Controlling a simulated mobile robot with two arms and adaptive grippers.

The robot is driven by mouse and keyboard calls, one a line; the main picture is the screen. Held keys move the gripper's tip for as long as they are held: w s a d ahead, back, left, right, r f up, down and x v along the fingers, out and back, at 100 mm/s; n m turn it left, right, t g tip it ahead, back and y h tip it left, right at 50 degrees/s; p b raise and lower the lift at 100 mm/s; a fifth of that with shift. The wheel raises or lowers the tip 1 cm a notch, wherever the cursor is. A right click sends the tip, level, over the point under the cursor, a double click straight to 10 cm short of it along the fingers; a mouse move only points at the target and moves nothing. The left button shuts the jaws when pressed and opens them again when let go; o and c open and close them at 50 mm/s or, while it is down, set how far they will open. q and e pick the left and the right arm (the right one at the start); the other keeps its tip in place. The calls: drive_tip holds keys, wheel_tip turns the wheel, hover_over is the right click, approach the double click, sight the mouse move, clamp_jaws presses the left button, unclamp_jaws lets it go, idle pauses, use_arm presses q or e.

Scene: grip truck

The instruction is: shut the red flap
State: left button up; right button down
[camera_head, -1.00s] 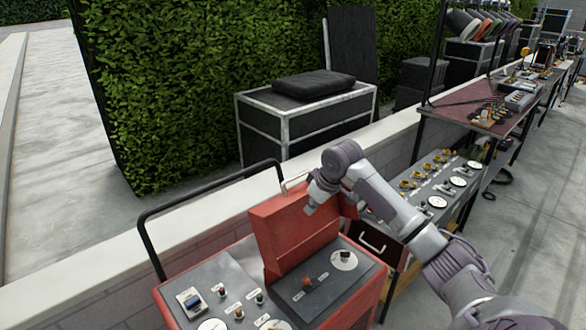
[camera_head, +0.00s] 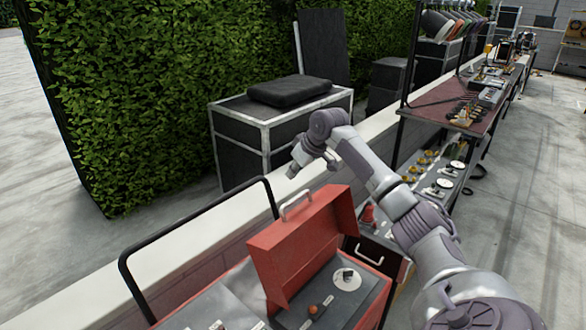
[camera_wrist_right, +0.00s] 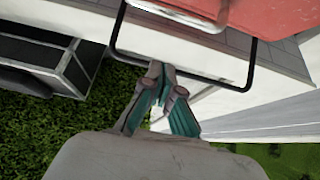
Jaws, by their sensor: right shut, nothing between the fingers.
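The red flap (camera_head: 302,238) stands raised and open on the red box. A pale metal handle (camera_head: 297,205) sits on its top edge. In the right wrist view the flap (camera_wrist_right: 235,16) fills the upper right, with what looks like its handle (camera_wrist_right: 185,13) beside it. My right gripper (camera_head: 292,172) is above the flap's top edge, on its far side, apart from it. In the right wrist view its fingers (camera_wrist_right: 161,70) are shut and empty. My left gripper is not in view.
A black tube rail (camera_head: 195,222) stands left of the flap, behind the control panel (camera_head: 345,297). A low pale wall (camera_head: 225,228) runs behind it. A black case with a cushion (camera_head: 278,125) stands beyond the wall. A workbench (camera_head: 455,120) is at the right.

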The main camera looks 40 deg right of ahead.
sight(293, 209)
drive_tip(key=f+p, duration=0.1)
drive_tip(key=f, duration=0.1)
drive_tip(key=f+p, duration=0.1)
drive_tip(key=f, duration=0.1)
drive_tip(key=f+p, duration=0.1)
drive_tip(key=f, duration=0.1)
drive_tip(key=shift+w+f+p, duration=0.1)
drive_tip(key=shift+w+p, duration=0.15)
drive_tip(key=shift+p, duration=0.05)
drive_tip(key=shift+s+f, duration=0.1)
drive_tip(key=shift+s, duration=0.15)
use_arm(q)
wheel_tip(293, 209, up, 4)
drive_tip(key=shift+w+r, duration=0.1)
use_arm(e)
drive_tip(key=shift+f, duration=0.1)
